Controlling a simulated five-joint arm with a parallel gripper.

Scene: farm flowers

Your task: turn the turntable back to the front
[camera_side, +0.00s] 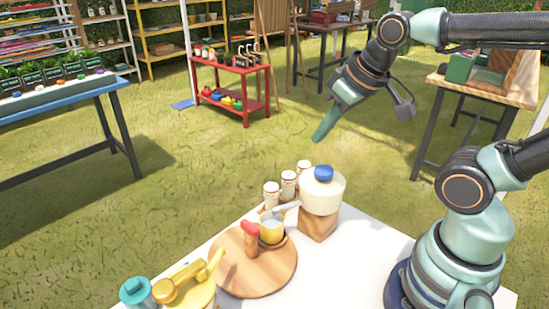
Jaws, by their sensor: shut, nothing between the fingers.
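The turntable (266,283) is a round wooden disc lying on the white table, left of its middle. On it stand a yellow cup (272,233) on a small wooden base, with a pale grey handle-like piece sticking out at its top, and a wooden peg-like item (251,242) with a red top. I see no clear front mark on the disc. My gripper (317,138) is shut and empty. It points down and left, high above the far side of the table, well clear of the turntable.
A cream pot (322,192) with a blue knob stands on a wooden block right behind the turntable, beside several small white-capped jars (288,183). A yellow watering can (186,290) and a teal jar (136,292) stand front left. The table's right-hand middle (350,265) is clear.

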